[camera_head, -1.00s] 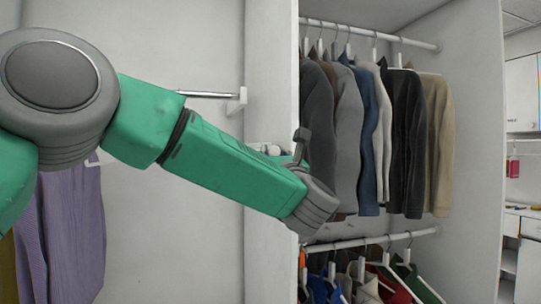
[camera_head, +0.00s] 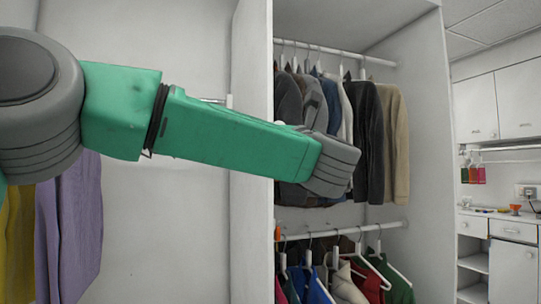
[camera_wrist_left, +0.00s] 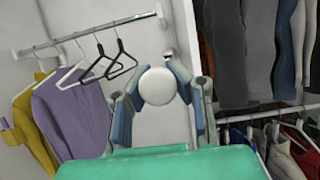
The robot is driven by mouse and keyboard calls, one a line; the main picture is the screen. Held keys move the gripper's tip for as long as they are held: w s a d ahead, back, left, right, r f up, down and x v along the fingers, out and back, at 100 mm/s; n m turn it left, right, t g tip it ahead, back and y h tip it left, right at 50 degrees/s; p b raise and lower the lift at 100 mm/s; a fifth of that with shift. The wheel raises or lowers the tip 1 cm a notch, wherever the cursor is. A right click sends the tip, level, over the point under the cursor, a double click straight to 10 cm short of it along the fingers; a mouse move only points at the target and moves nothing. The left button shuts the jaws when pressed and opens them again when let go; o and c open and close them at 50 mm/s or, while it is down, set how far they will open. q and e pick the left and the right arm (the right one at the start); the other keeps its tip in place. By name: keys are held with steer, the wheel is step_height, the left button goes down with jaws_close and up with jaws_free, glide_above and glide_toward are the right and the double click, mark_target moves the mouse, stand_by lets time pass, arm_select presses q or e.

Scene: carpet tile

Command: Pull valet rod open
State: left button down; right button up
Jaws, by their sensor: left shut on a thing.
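The valet rod's white round knob (camera_wrist_left: 157,86) shows in the left wrist view, at the front edge of the closet divider. My left gripper (camera_wrist_left: 158,70) is shut on it, with one finger on each side. The rod shaft behind the knob is hidden, so I cannot tell how far it is out. In the head view my left forearm and wrist hide the gripper and the knob. My right gripper is in neither view.
The left bay holds a chrome hanging rail (camera_wrist_left: 90,35), empty hangers and a purple garment (camera_head: 75,222). Right of the white divider (camera_head: 252,215), jackets (camera_head: 393,140) hang on an upper rail, with more clothes on a lower rail. White cabinets (camera_head: 495,105) stand far right.

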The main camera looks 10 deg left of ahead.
arm_select(q)
steer(key=s+d+b, duration=0.3)
steer(key=s, duration=0.2)
steer(key=shift+d+r, duration=0.15)
steer(key=shift+r, duration=0.2)
steer(key=c, duration=1.3)
jaws_free()
steer(key=shift+s+d, duration=0.15)
steer(key=v, duration=1.2)
steer(key=shift+f, duration=0.25)
